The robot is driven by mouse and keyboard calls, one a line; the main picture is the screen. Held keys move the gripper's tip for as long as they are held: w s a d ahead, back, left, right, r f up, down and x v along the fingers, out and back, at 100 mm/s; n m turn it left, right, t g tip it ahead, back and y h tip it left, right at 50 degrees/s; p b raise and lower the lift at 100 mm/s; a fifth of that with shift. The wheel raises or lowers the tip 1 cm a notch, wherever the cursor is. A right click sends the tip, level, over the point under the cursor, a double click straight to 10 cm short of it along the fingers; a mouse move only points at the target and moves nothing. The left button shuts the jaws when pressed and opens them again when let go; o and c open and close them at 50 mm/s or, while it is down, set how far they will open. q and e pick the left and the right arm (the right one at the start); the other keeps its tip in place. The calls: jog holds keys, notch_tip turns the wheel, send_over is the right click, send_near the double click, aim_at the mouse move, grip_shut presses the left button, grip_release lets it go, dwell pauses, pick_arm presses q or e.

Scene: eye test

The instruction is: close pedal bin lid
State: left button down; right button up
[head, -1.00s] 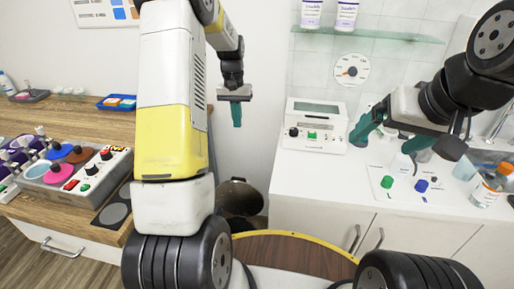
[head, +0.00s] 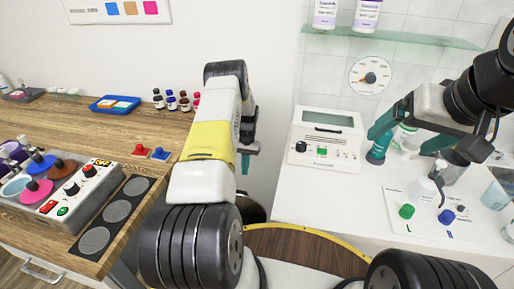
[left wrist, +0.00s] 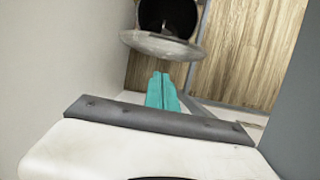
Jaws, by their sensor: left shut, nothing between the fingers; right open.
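The pedal bin (head: 254,207) stands on the floor in the gap between the two counters, mostly hidden behind my left arm in the head view. In the left wrist view the dark open bin (left wrist: 168,14) is at the top, with its grey round lid (left wrist: 160,45) tilted away from the opening. My left gripper (head: 246,163) is shut and empty, low in the gap above the bin. Its teal fingertips (left wrist: 162,84) point toward the lid, and I cannot tell whether they touch it. My right gripper (head: 391,141) is open above the white counter.
The wooden counter (head: 50,120) at left holds a control box (head: 75,190) and small bottles. The white counter (head: 330,205) at right holds a device (head: 325,140) and several bottles. Walls and counter sides close in around my left gripper.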

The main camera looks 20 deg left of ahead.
pick_arm(q)
jog(key=s+f, duration=0.3)
jog(key=s, duration=0.2)
jog(key=shift+s+d+f, duration=0.15)
jog(key=shift+f, duration=0.1)
jog(key=shift+s, duration=0.1)
